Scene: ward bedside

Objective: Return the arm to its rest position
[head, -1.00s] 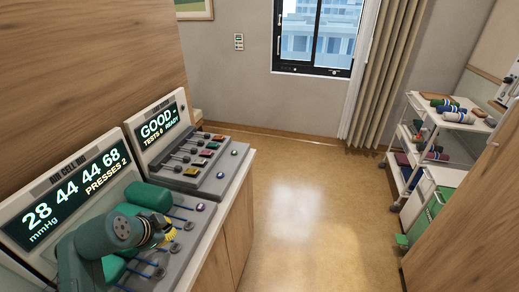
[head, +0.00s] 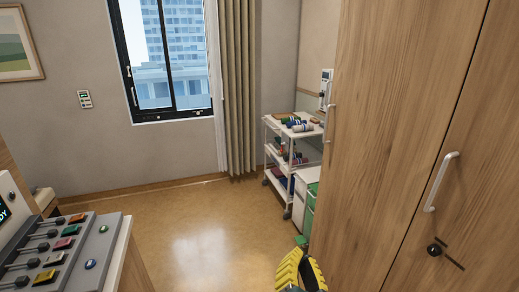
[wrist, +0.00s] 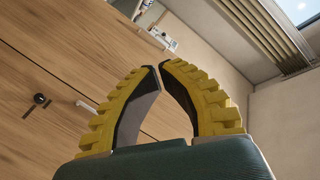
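My gripper (head: 304,254) shows at the bottom edge of the head view, to the right of the middle, in front of the wooden wardrobe. Its two ridged yellow fingers point upward, and the rest of my arm is out of the frame. In the wrist view the fingertips (wrist: 160,66) come together with hardly any gap. The gripper is shut with nothing between the fingers.
A tall wooden wardrobe (head: 390,120) with metal handles stands close on the right. A shelved trolley (head: 268,150) with rolled items is by the far corner. A control console (head: 70,245) is at lower left. The floor (head: 205,235) between is clear.

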